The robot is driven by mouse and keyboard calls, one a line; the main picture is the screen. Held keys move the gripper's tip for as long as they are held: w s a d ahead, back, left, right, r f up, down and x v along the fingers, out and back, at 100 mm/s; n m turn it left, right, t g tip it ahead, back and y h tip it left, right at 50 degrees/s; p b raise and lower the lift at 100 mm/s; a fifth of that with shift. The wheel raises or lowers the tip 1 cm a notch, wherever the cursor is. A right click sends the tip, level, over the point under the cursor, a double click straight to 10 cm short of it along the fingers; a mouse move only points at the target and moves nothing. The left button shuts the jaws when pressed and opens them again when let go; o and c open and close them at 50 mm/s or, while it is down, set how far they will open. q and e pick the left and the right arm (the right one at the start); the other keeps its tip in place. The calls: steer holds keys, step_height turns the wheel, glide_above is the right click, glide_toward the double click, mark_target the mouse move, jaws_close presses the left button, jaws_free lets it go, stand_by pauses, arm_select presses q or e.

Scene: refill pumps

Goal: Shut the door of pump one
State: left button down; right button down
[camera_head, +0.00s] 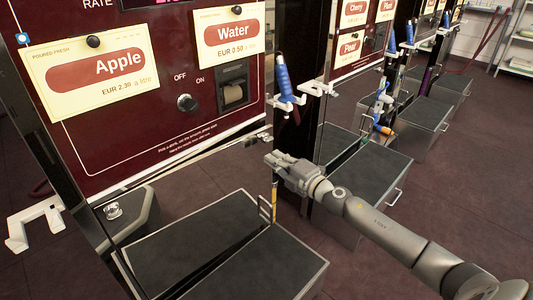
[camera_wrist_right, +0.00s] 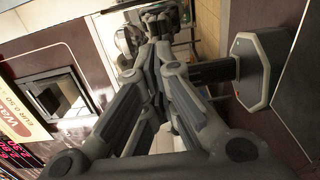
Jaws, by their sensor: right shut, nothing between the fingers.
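The nearest pump has a maroon front panel (camera_head: 150,110) with Apple and Water cards. I take it for pump one's door, but no number shows. I cannot tell how far the panel stands open. My right gripper (camera_head: 272,159) is shut and empty, just beyond the panel's lower right corner. In the right wrist view the shut fingers (camera_wrist_right: 158,48) point away from me. The panel with its receipt slot (camera_wrist_right: 60,95) is left of them, and a grey eight-sided part on a dark bar (camera_wrist_right: 252,72) is right. Contact cannot be made out. My left gripper is not in view.
Dark grey boxes (camera_head: 195,240) stand low before the pump. Another white bracket (camera_head: 35,226) is at the left. More pumps and boxes line the right; open floor (camera_head: 440,180) lies before them.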

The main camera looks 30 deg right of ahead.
mark_target(261, 149)
steer(key=x, duration=0.3)
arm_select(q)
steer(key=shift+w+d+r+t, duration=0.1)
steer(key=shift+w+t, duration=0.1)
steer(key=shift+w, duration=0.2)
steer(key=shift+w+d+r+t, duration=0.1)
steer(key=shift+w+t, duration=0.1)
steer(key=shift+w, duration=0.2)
arm_select(e)
steer(key=shift+w+a, duration=0.15)
steer(key=shift+w, duration=0.45)
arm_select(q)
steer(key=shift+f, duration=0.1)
